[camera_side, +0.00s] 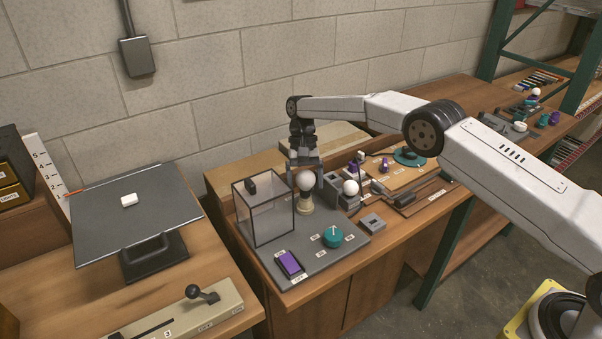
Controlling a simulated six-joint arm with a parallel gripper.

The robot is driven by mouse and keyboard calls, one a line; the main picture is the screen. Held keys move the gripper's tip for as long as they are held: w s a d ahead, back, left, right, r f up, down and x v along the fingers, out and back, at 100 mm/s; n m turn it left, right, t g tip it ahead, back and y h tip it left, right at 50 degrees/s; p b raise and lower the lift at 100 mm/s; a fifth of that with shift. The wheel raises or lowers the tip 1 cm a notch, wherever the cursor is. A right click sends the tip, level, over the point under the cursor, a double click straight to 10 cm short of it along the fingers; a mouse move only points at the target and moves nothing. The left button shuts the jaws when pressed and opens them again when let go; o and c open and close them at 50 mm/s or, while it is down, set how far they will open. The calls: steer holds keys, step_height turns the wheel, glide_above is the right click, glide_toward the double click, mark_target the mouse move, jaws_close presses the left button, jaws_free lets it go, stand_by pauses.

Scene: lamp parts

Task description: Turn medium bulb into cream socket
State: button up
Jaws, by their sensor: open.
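The medium bulb (305,182) is a pale round globe standing upright on top of the cream socket (306,207). The socket stands on a grey board (282,267). My gripper (305,177) points down from above, its fingers on either side of the bulb. The jaws are open around the globe; whether a finger touches it cannot be told at this size. The joint between bulb and socket is too small to show how deep the bulb is seated.
A clear box (264,212) stands close left of the socket. A second white bulb (350,188) sits in a dark holder to the right. A teal knob (333,236) and a purple switch (290,263) are in front. A small grey block (372,223) lies at the right.

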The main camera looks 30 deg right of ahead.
steer(key=n+h, duration=0.1)
steer(key=n, duration=0.1)
steer(key=shift+n, duration=0.3)
steer(key=n+h, duration=0.2)
steer(key=n, duration=0.2)
stand_by(0.4)
steer(key=c, duration=0.9)
steer(key=m+y, duration=0.1)
steer(key=m, duration=0.2)
steer(key=m+y, duration=0.2)
steer(key=m, duration=0.1)
steer(key=shift+a, duration=0.15)
steer(key=shift+m, duration=0.3)
